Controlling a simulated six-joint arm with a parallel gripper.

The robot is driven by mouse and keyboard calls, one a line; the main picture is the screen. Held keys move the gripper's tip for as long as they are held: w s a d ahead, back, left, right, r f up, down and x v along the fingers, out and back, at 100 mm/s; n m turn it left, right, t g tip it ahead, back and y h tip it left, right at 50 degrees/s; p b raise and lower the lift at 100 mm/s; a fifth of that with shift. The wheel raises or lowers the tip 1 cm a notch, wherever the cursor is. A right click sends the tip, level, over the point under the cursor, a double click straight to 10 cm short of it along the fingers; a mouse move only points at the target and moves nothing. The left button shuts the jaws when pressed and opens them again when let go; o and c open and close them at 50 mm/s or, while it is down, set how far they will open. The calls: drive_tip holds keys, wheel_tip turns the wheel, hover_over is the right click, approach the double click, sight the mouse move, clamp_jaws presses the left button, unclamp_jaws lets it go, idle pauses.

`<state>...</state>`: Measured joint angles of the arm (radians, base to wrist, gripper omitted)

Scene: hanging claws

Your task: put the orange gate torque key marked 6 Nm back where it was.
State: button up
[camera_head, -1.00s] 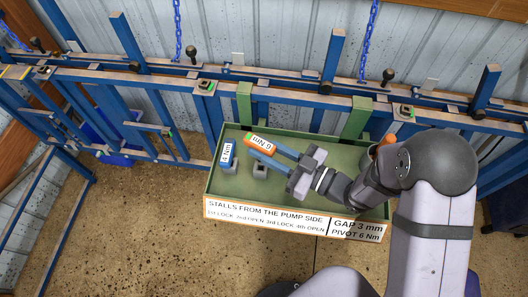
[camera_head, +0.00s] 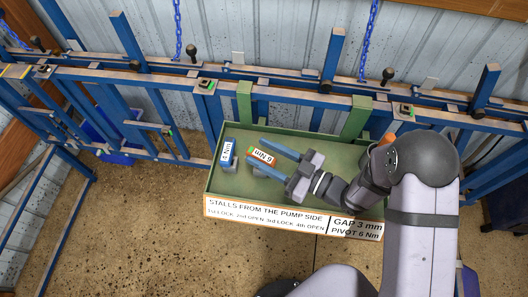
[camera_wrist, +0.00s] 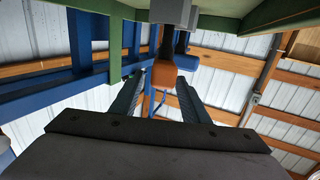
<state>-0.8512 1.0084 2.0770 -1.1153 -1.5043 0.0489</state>
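The orange key (camera_head: 262,157), with a white label reading 6 Nm, stands in the green tray (camera_head: 300,207) to the right of the blue key (camera_head: 228,151) marked 4 Nm. In the wrist view the orange key (camera_wrist: 164,75) has a dark shaft reaching a grey block (camera_wrist: 174,12), which appears to be its holder. My gripper (camera_head: 260,152) is open, with one finger on each side of the orange handle. In the wrist view my gripper (camera_wrist: 162,82) shows gaps beside the handle. How deep the shaft sits is hidden.
The tray's front sign (camera_head: 265,217) carries writing about stalls, gap and pivot. Blue rails (camera_head: 170,75) with levers and posts run behind the tray. Blue chains (camera_head: 370,40) hang above them. The floor at left front is clear.

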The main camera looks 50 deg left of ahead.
drive_tip(key=shift+w+d+r, duration=0.1)
drive_tip(key=shift+r, duration=0.1)
drive_tip(key=b+v, duration=0.4)
drive_tip(key=v, duration=0.7)
drive_tip(key=shift+d, duration=0.45)
